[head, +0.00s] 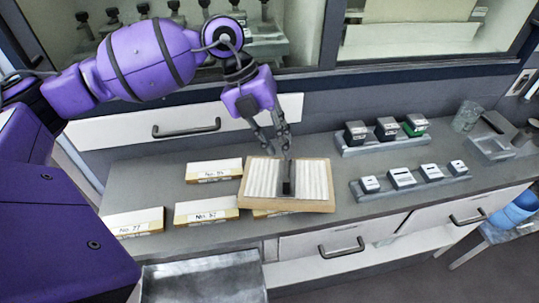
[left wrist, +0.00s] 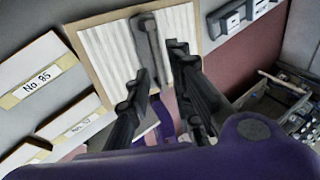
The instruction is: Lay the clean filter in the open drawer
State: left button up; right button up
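The clean filter (head: 313,181), white and pleated in a tan frame with a dark upright grip (head: 287,185) at its middle, lies on the counter. It also shows in the left wrist view (left wrist: 105,48), with the grip (left wrist: 148,45) beyond the gap between my fingers. My left gripper (head: 284,146) is above the filter, fingers pointing down close to the grip. Its fingers (left wrist: 160,62) stand apart in the wrist view; contact with the grip cannot be told. A grey metal tray-like drawer (head: 203,275) stands out at the counter's front. My right gripper is out of view.
Labelled boxes (head: 207,211) lie left of the filter, one partly under its front edge. Two racks of small blocks (head: 385,141) (head: 410,187) stand to the right. A glass beaker (head: 466,116) is at the far right. A window wall closes off the back.

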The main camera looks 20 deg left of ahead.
aim_at(286, 166)
pick_arm(q)
jog(key=shift+s+p+x, duration=0.15)
jog(key=shift+p+x, duration=0.05)
jog(key=shift+x, duration=1.7)
jog(key=shift+s+p+x, duration=0.1)
jog(key=shift+p+x, duration=0.1)
jog(key=shift+x, duration=1.7)
grip_shut()
